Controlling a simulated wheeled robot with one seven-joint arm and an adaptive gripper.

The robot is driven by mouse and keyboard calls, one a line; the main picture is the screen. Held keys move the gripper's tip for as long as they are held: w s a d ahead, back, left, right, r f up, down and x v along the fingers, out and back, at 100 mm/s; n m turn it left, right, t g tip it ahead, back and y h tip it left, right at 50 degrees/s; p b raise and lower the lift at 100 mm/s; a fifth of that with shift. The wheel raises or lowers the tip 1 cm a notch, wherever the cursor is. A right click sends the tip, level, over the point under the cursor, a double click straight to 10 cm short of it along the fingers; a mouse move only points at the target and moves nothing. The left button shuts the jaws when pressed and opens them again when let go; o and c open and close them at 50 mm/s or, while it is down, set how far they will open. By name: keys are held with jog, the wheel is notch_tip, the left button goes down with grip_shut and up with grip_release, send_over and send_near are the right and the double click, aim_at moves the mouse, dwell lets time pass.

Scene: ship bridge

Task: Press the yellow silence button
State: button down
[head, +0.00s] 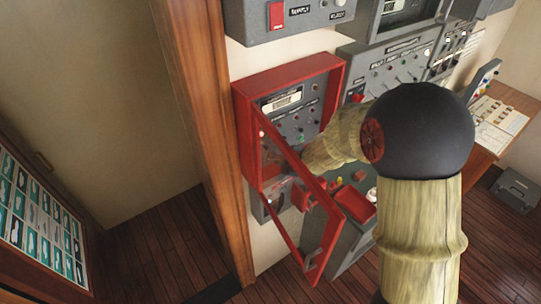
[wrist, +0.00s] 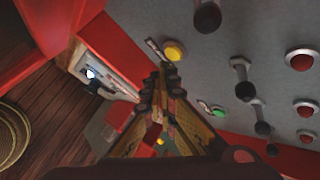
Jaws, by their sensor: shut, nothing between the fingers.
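The yellow button (wrist: 175,51) shows in the wrist view as a round cap on a grey panel (wrist: 225,70), beside a small label. My gripper (wrist: 169,76) is shut and empty. Its fingertips are just below the yellow button in the picture; I cannot tell whether they touch the panel. In the head view the panel (head: 302,122) sits inside a red wall box (head: 240,122) whose framed door (head: 334,215) stands open. My arm reaches into the lower part of the box there, and it hides the fingertips; I cannot make out the yellow button.
A green button (wrist: 218,111), dark levers (wrist: 243,88) and red buttons (wrist: 301,60) share the panel. The open door hangs close to my arm. A grey console (head: 385,68) stands to the right, and a wooden post (head: 197,100) to the left.

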jog(key=s+d, duration=0.1)
jog(key=s, duration=0.1)
jog(key=s+d, duration=0.2)
jog(key=shift+s, duration=0.1)
dwell(0.3)
dwell(0.8)
